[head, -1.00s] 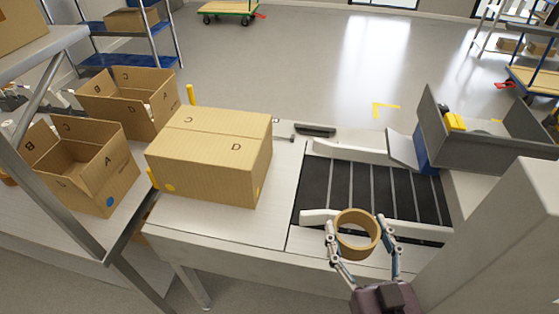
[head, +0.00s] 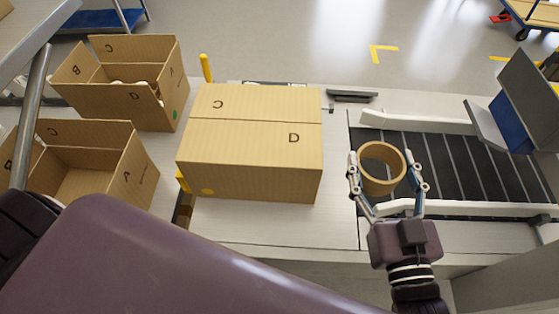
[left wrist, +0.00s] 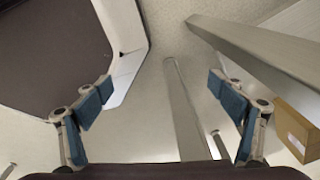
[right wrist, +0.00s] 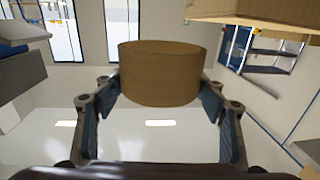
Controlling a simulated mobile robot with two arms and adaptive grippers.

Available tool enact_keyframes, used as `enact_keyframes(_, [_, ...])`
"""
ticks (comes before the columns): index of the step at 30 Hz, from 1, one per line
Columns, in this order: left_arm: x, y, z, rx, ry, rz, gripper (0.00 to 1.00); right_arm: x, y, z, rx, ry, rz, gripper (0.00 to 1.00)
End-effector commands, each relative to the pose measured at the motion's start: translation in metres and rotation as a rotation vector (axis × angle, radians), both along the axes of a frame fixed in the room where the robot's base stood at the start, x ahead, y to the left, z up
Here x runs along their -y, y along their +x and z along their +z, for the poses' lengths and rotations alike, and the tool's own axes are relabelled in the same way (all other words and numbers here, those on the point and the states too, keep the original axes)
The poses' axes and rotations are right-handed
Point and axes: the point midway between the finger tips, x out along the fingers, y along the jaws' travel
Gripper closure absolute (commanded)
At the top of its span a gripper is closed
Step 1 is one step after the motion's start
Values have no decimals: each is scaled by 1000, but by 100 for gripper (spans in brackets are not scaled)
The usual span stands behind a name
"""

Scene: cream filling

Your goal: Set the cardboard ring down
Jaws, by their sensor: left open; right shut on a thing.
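The cardboard ring (head: 382,184) is a short tan tube, held up between the fingers of my right gripper (head: 385,180) in the head view. It appears over the left end of the dark roller conveyor. In the right wrist view the ring (right wrist: 160,75) sits between the fingertips, its outer wall facing the camera. My right gripper is shut on it. My left gripper (left wrist: 165,95) is open and empty in the left wrist view, with metal posts beyond it. In the head view, my left arm covers the lower left and its gripper is hidden.
A large closed carton (head: 250,150) stands on the white table (head: 275,230), left of the ring. Two open cartons (head: 85,185) (head: 125,105) stand further left. The table front is bare.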

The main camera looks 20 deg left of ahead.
Motion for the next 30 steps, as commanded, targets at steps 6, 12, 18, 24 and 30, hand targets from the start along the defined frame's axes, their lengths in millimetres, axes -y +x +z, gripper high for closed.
enact_keyframes(6, [31, -15, -9, -20, -34, -3, 12, -41, -3, -10, 0, -2, 141, 53])
enact_keyframes(12, [34, -18, -10, -24, -38, -4, 12, -48, -5, -14, -3, 3, 165, 53])
enact_keyframes(18, [21, -14, -15, -19, -23, -2, 12, -47, -5, -53, -11, 2, 162, 53])
enact_keyframes(24, [17, -9, -20, -12, -19, 1, 12, -47, -5, -107, -9, 3, 162, 53])
enact_keyframes(30, [18, -8, -24, -10, -21, 1, 12, -47, -5, -153, -5, 5, 161, 53])
